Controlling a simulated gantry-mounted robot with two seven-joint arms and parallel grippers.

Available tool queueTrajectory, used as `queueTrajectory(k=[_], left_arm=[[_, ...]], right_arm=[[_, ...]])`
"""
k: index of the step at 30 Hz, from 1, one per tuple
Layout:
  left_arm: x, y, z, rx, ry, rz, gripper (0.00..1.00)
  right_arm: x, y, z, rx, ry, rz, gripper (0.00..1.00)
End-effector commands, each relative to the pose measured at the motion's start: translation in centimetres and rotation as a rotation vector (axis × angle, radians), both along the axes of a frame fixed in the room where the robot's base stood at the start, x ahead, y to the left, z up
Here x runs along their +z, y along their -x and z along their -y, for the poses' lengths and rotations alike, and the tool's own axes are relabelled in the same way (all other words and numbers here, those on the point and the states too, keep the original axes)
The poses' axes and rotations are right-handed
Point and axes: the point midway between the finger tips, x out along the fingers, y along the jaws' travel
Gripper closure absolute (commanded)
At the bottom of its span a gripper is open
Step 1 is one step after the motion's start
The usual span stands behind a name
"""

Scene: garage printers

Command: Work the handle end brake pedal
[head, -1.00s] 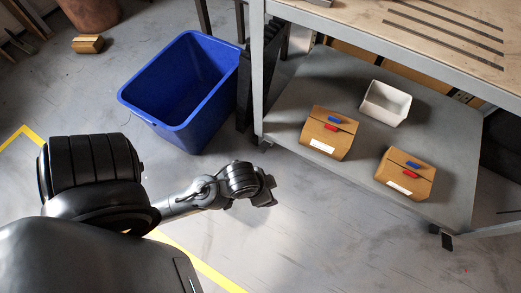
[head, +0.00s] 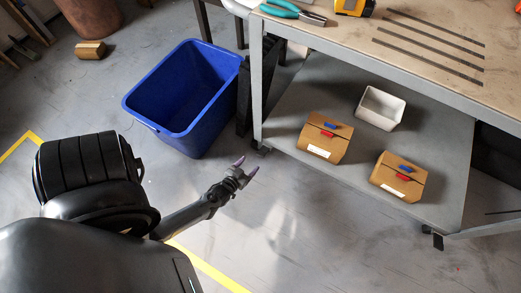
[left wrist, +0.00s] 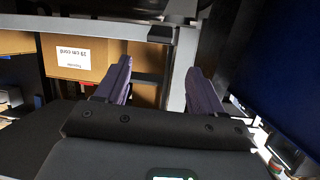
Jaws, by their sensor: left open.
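A grey cart (head: 355,183) with a lower shelf stands at the right in the head view. A small dark part, perhaps a caster or pedal (head: 438,241), shows below its near right corner. Another dark part (head: 263,150) sits below its left corner; I cannot tell which is the brake pedal. My left gripper (head: 247,165) is open and empty, just left of and below that left corner. Its two purple fingers also show spread apart in the left wrist view (left wrist: 160,88). My right gripper is not in view.
A blue bin (head: 150,122) stands left of the cart. Two cardboard boxes (head: 324,152) and a white tray (head: 380,124) are on the lower shelf. Pliers (head: 291,10) lie on top. In the left wrist view, a labelled box (left wrist: 80,62) is ahead. Floor below the cart is clear.

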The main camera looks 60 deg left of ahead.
Motion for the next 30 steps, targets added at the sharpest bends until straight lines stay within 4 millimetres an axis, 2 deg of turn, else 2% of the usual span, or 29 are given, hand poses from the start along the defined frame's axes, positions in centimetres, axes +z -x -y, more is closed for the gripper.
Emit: queueTrajectory(k=[1, 4, 8, 14, 24, 30], left_arm=[[-0.5, 0.9, 0.1, 0.030, 0.016, -0.018, 0.32], [-1.8, 1.9, 0.4, 0.083, 0.054, -0.054, 0.32], [-0.8, 0.0, 0.6, 0.103, 0.070, -0.024, 0.32], [-1.7, -1.9, -0.3, 0.101, 0.068, -0.017, 0.32], [-3.9, -6.2, -3.0, 0.101, 0.069, -0.017, 0.32], [-4.5, -8.0, -4.0, 0.100, 0.069, -0.018, 0.32]], right_arm=[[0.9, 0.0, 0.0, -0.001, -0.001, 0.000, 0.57], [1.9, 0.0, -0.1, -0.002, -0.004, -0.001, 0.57], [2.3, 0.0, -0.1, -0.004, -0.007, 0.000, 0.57], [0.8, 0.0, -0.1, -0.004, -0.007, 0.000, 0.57], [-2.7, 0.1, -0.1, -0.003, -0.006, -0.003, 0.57], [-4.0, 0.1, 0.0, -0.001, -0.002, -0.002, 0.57]])
